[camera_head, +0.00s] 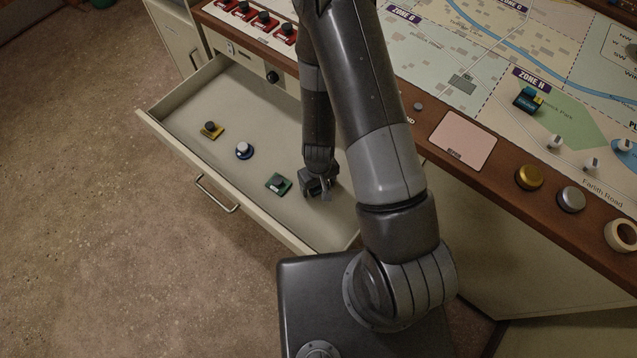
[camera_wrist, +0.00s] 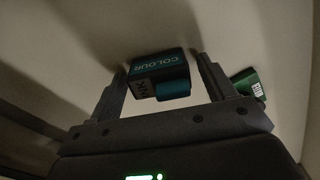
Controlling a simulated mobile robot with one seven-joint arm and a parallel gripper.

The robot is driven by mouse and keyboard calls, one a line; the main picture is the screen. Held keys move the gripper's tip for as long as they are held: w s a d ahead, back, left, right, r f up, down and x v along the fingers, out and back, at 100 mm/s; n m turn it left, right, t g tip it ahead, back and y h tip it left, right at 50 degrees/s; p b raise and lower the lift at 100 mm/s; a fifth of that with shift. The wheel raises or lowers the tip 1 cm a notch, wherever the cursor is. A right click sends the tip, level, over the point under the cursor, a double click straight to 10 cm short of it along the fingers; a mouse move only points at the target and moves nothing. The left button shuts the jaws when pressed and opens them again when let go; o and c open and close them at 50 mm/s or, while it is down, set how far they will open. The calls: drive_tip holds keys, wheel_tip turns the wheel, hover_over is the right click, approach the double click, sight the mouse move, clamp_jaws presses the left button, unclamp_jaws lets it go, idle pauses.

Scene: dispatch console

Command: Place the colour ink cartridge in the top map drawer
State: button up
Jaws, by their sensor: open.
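The colour ink cartridge (camera_wrist: 158,72), dark with a teal label reading COLOUR, is between my gripper's two fingers in the wrist view. The fingers stand apart on either side of it; I cannot tell whether either touches it. The cartridge appears to rest on the drawer floor. In the head view my gripper (camera_head: 321,190) is low inside the open top map drawer (camera_head: 225,108), near its right end, and the cartridge is mostly hidden there by the gripper.
The drawer's left part has free room.

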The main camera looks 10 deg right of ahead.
drive_tip(key=shift+r, duration=0.15)
wheel_tip(320, 180, up, 12)
drive_tip(key=shift+r, duration=0.1)
wheel_tip(320, 180, up, 20)
drive_tip(key=w+d+m+t+y, duration=0.1)
drive_tip(key=d+m+t+y, duration=0.1)
drive_tip(key=d+t, duration=0.1)
drive_tip(key=s+d+r+m+t+h, duration=0.1)
drive_tip(key=s+d+r, duration=0.2)
drive_tip(key=s+r, duration=0.2)
drive_tip(key=s+d+r+m+t+h, duration=0.1)
drive_tip(key=s+d+r, duration=0.2)
drive_tip(key=r, duration=0.9)
drive_tip(key=s, duration=0.3)
drive_tip(key=shift+d+t, duration=0.3)
drive_tip(key=shift+d, duration=0.1)
